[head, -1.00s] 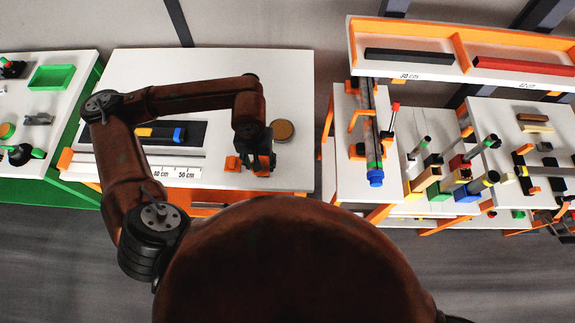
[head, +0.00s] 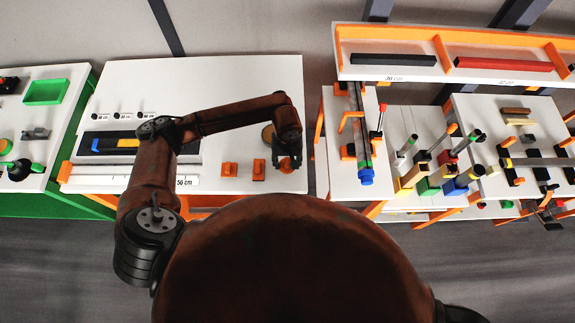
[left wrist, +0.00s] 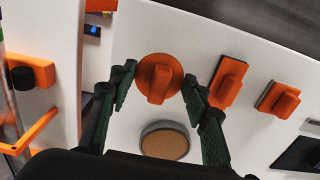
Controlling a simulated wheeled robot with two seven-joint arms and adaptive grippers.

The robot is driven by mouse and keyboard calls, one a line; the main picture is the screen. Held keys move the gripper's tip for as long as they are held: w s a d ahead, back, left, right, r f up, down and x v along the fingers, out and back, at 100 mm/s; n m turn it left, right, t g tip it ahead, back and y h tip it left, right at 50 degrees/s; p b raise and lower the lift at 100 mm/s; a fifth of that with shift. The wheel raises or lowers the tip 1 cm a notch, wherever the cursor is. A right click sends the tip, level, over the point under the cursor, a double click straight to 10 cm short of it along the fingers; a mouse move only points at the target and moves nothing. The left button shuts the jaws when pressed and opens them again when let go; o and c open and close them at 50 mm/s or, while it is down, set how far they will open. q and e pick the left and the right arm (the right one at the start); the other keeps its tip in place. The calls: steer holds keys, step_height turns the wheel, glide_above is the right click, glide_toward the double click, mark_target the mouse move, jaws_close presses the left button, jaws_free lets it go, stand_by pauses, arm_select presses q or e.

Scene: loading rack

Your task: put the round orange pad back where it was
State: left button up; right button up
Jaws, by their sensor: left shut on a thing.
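The round orange pad (left wrist: 160,78) has a raised grip bar across its middle. My left gripper (left wrist: 158,88) is shut on it, with one green-padded finger at each side. In the head view my left gripper (head: 287,163) is over the right part of the white table, and a bit of the orange pad (head: 287,166) shows under it. I cannot tell whether the pad touches the table. A round brown disc with a grey rim (left wrist: 165,142) lies close to the pad; my arm partly hides it in the head view. My right gripper is not in view.
Two orange rectangular pads with grips (head: 229,169) (head: 259,169) stand in a row left of the gripper. A dark tray (head: 150,146) is farther left on the white table (head: 225,80). A rack with an upright blue-ended tube (head: 364,160) stands to the right.

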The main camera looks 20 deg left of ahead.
mark_target(288, 167)
arm_select(q)
step_height(288, 167, down, 3)
steer(key=shift+w+d+f+p, duration=0.1)
steer(key=shift+w+d+p, duration=0.05)
steer(key=shift+p, duration=0.55)
steer(key=shift+f, duration=0.1)
steer(key=shift+f, duration=0.1)
steer(key=shift+f, duration=0.15)
steer(key=o, duration=1)
